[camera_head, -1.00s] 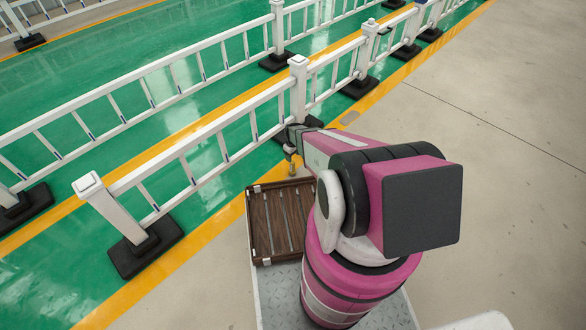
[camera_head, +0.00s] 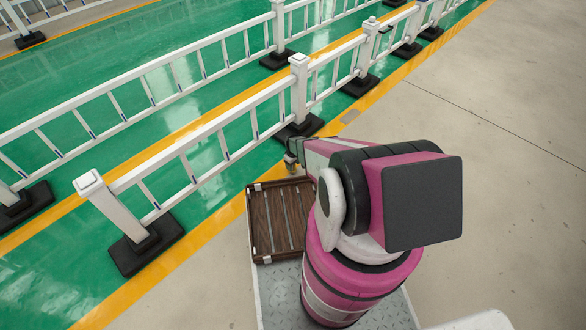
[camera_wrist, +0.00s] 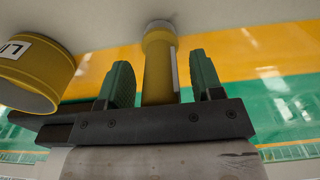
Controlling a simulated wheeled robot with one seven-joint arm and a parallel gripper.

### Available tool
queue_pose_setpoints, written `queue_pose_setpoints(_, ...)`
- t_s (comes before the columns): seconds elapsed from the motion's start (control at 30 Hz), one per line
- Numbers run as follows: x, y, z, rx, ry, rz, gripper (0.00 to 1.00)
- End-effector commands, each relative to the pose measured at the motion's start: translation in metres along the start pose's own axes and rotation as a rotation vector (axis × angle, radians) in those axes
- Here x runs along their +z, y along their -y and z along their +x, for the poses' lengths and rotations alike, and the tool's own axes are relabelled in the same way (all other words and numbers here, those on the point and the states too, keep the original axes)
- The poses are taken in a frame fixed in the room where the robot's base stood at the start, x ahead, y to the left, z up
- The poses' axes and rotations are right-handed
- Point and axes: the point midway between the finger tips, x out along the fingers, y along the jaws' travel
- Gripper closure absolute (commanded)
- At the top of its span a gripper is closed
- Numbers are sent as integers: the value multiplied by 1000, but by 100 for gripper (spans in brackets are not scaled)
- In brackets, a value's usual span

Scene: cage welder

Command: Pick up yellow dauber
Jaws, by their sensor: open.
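In the wrist view, a slim yellow cylinder (camera_wrist: 158,75) with a pale round end stands between the two green fingers of my gripper (camera_wrist: 161,80). It looks like the yellow dauber. The fingers are apart, with a gap visible on each side of it. A wider yellow cylinder (camera_wrist: 35,75) with a white label lies left of the fingers, partly cut off by the frame edge. In the head view, my gripper (camera_head: 291,160) is small and partly hidden by my arm, near the far edge of a brown slatted tray (camera_head: 252,222). The dauber cannot be made out there.
White railings (camera_head: 195,145) with black feet run along the left, close to my gripper. A yellow stripe (camera_head: 190,265) borders the green floor (camera_head: 60,285). Open grey floor (camera_head: 510,160) lies to the right.

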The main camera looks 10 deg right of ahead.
Motion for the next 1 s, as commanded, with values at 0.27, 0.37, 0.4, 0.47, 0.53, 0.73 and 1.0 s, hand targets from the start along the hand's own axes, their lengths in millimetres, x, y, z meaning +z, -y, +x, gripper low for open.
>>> queue_pose_setpoints(0.27,0,0,-1,0,0,0,94)
queue_pose_setpoints(0.37,0,0,-1,0,0,0,94)
queue_pose_setpoints(0.4,0,0,-1,0,0,0,94)
queue_pose_setpoints(0.47,0,0,-1,0,0,0,94)
queue_pose_setpoints(0.53,0,0,-1,0,0,0,94)
queue_pose_setpoints(0.73,0,0,-11,0,0,0,94)
queue_pose_setpoints(1.0,-2,6,-48,0,-1,-2,94)
